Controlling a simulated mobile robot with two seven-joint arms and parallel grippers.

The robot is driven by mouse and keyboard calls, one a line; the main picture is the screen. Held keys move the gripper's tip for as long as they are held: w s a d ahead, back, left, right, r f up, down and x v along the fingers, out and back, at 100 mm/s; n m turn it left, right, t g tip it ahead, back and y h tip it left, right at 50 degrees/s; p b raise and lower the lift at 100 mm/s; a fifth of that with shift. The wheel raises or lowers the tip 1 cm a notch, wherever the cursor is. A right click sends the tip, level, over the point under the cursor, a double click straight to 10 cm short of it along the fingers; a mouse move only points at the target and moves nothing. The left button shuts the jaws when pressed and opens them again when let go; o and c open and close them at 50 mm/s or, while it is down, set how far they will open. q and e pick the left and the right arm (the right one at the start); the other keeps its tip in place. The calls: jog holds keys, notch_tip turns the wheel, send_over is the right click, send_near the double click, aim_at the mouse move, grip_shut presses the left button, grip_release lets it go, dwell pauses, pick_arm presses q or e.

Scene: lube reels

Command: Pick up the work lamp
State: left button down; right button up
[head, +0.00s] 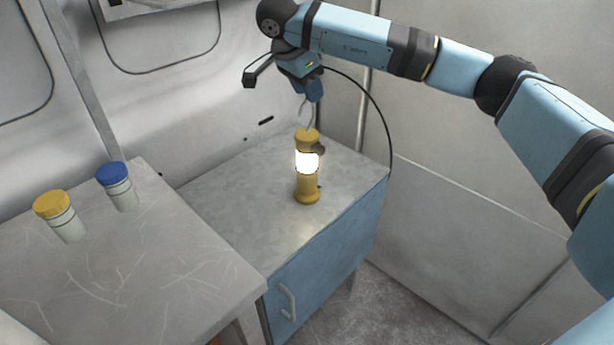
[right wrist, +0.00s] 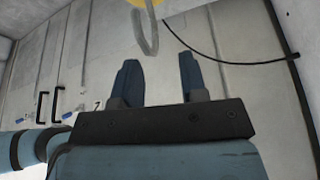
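The work lamp (head: 307,190) is a yellow cylinder with a glowing white middle, a dark knob on its side and a grey wire hook on top. It stands upright on the grey top of the blue cabinet. My right gripper (head: 314,99) is just above the lamp, at the hook. In the right wrist view the two fingers of my right gripper (right wrist: 158,60) are spread apart. The hook (right wrist: 147,32) shows just beyond the fingertips, between their lines, and a bit of the yellow lamp (right wrist: 150,2) shows at the top edge. My left gripper is not in view.
A grey worktop (head: 150,270) at the left holds a yellow-lidded container (head: 63,222) and a blue-lidded container (head: 122,193). The blue cabinet (head: 325,275) has a handle on its front. A wall stands close behind the lamp. A dark cable (head: 385,130) curves near my right gripper.

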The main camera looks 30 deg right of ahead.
aim_at(314, 107)
jog(key=x, duration=0.2)
jog(key=b+x, duration=0.1)
jog(key=x, duration=0.2)
jog(key=shift+s+a+f, duration=0.2)
jog(key=shift+s+f, duration=0.05)
grip_shut()
jog(key=shift+r, duration=0.1)
dwell(1.1)
